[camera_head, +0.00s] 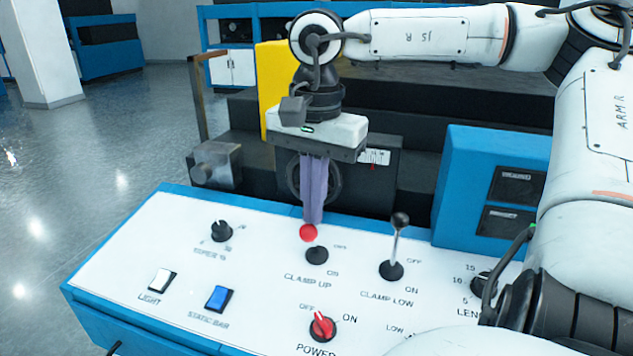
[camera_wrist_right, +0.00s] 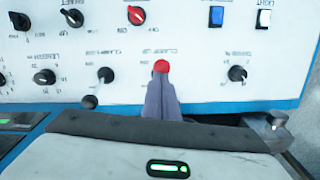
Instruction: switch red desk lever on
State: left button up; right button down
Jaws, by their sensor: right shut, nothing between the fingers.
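The red-knobbed lever (camera_head: 308,232) stands on the white desk panel above the CLAMP UP label, with a black round base (camera_head: 316,255). Its red knob also shows in the right wrist view (camera_wrist_right: 161,66). Its knob sits lower and nearer the front than that of the black lever beside it; its stalk is mostly hidden, so its exact tilt is unclear. My right gripper (camera_head: 313,219) points down, shut and empty, with its purple fingertips right behind the knob. They seem to touch it or nearly so. My left gripper is out of view.
The black CLAMP LOW lever (camera_head: 398,222) stands upright to the right. The red POWER knob (camera_head: 322,327), blue STATIC BAR switch (camera_head: 219,298), white LIGHT switch (camera_head: 161,280) and a black dial (camera_head: 221,231) surround it. A blue box (camera_head: 468,187) rises behind right.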

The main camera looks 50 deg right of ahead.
jog(key=shift+s+a+f, duration=0.25)
jog(key=shift+a+f, duration=0.05)
jog(key=shift+a, duration=0.2)
